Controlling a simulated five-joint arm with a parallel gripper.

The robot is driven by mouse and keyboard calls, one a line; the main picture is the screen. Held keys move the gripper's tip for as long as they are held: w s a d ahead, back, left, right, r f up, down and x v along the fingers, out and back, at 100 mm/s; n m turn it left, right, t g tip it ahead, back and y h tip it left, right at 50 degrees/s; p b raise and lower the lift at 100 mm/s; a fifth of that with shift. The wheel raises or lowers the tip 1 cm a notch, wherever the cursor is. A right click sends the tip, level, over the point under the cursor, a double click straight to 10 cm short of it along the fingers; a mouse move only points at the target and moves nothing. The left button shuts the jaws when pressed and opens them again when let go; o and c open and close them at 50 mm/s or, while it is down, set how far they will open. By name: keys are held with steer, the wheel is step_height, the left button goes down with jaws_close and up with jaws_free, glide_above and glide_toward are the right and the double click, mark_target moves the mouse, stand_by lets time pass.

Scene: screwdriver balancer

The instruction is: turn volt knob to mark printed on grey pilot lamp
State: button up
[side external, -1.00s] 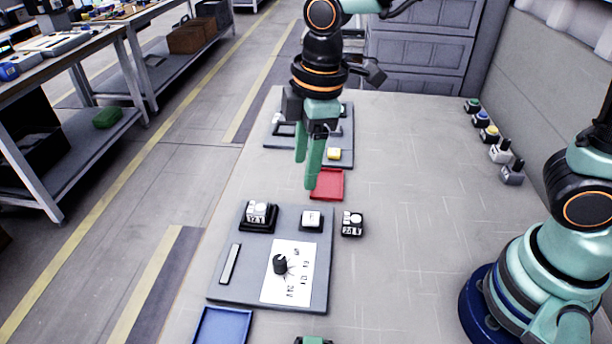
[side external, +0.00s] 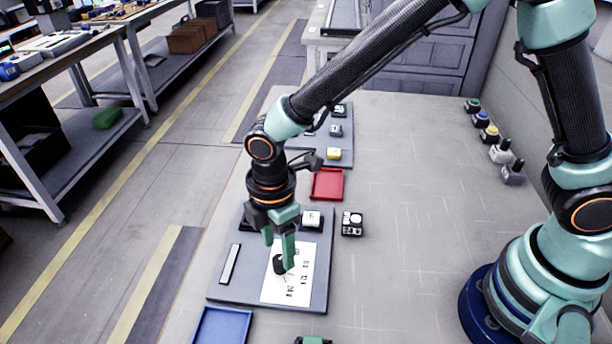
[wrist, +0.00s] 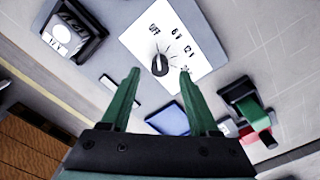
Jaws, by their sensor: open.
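The volt knob (side external: 279,264) is a black knob on a white printed scale card (side external: 284,287) on the grey panel. It also shows in the wrist view (wrist: 160,64), with several printed marks around it; its exact setting is too small to tell. My gripper (side external: 279,251) is open just above the knob, its fingers apart on either side in the picture; I see no grip on it. A pale lamp with printed marking sits in a black holder (wrist: 75,31) on the panel, mostly hidden by my gripper in the side view. I cannot tell surely whether it is the grey pilot lamp.
A square button block (side external: 311,220) is on the panel, and a black printed block (side external: 352,224) stands beside it. A red tray (side external: 328,184) lies behind and a blue tray (side external: 222,327) in front. Several coloured units, one grey (side external: 513,173), line the right edge. The table's right middle is clear.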

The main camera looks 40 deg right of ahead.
mark_target(277, 261)
steer(key=shift+f, duration=1.4)
steer(key=shift+c, duration=0.4)
jaws_close()
